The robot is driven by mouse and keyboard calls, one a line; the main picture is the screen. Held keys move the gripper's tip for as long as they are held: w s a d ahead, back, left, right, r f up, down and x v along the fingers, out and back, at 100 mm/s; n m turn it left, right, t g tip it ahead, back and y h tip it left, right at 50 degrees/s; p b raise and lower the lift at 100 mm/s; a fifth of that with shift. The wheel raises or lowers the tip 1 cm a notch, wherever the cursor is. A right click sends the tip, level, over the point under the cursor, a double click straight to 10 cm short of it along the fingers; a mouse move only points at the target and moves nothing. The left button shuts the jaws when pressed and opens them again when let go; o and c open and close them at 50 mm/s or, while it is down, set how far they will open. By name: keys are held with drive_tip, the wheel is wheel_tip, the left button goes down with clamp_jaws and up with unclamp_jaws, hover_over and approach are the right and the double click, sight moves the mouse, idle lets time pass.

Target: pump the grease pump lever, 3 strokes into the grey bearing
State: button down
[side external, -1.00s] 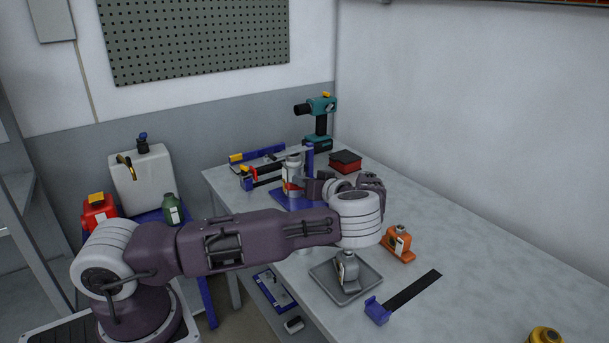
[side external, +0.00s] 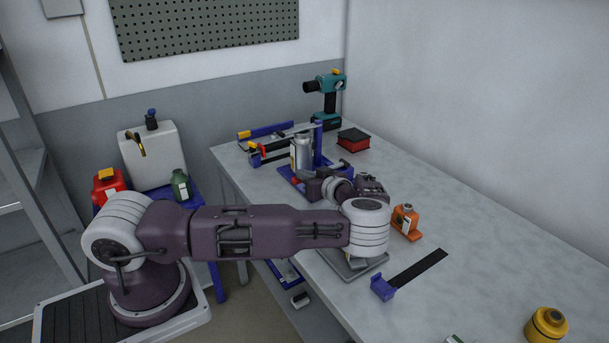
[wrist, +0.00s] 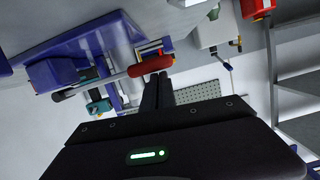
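The grease pump (side external: 301,152), a silver cylinder on a blue base, stands on the bench. In the wrist view, its lever is a rod with a red grip (wrist: 151,66). My gripper (side external: 316,186) is low beside the pump, on its near side. In the wrist view, my gripper's two dark fingers (wrist: 157,80) are close together with nothing visible between them. Their tips are right at the red grip; I cannot tell whether they touch it. The grey bearing (side external: 350,259) is mostly hidden behind my wrist, on a grey tray (side external: 352,275). An orange bearing (side external: 404,222) stands to its right.
A teal drill (side external: 328,98) and a red box (side external: 353,139) stand behind the pump. A blue-ended black strip (side external: 412,271) and a yellow container (side external: 546,325) lie at the front right. A white jug (side external: 152,157) stands off the bench at left.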

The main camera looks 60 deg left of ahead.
drive_tip(key=shift+s+f, duration=0.15)
drive_tip(key=shift+f, duration=0.3)
wheel_tip(320, 180, up, 11)
drive_tip(key=shift+f, duration=0.1)
idle(0.5)
